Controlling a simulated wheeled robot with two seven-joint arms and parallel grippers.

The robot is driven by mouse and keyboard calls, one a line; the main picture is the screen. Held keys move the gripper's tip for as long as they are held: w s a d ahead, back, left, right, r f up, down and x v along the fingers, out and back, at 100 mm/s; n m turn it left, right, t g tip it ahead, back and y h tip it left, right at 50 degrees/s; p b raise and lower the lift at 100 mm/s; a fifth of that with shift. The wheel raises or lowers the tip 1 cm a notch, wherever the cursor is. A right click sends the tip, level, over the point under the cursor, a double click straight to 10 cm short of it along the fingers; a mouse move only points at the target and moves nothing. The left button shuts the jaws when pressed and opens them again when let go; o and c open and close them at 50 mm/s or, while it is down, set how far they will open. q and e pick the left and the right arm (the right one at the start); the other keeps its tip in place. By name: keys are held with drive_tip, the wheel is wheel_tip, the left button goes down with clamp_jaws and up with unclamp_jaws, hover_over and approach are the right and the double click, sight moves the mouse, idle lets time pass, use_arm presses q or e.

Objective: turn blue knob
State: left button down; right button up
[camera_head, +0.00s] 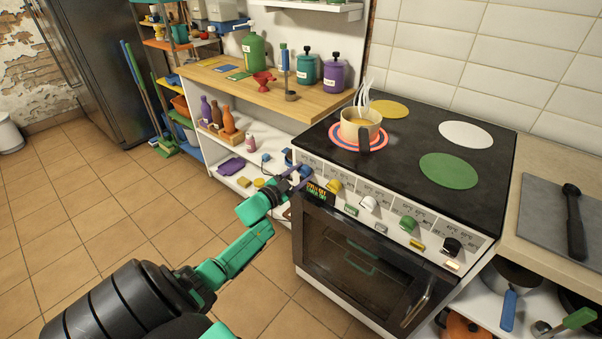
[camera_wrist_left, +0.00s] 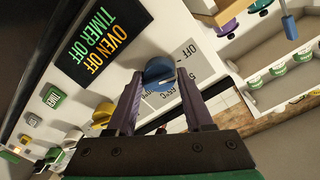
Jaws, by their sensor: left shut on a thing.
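The blue knob (camera_wrist_left: 159,72) is on the white front panel of the stove, between the dark display and a printed dial marked OFF. My left gripper (camera_wrist_left: 158,84) has its two purple fingers around the knob, one on each side, and is shut on it. In the head view the left gripper (camera_head: 299,179) reaches the left end of the panel, and only a little of the blue knob (camera_head: 306,171) shows. The display reads OVEN OFF and TIMER OFF. My right gripper is not in view.
The stove (camera_head: 410,140) has yellow, white, green and black knobs along its front. A steaming pot (camera_head: 356,128) stands on the red and blue ringed burner. A wooden-topped shelf (camera_head: 236,92) with bottles is at the left. The tiled floor (camera_head: 120,200) is clear.

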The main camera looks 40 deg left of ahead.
use_arm(q)
drive_tip(key=shift+n, duration=0.3)
drive_tip(key=shift+c, duration=1.5)
unclamp_jaws()
drive_tip(key=s+p, duration=0.1)
drive_tip(key=s, duration=1.3)
drive_tip(key=shift+s+a+r, duration=0.2)
drive_tip(key=shift+s, duration=0.05)
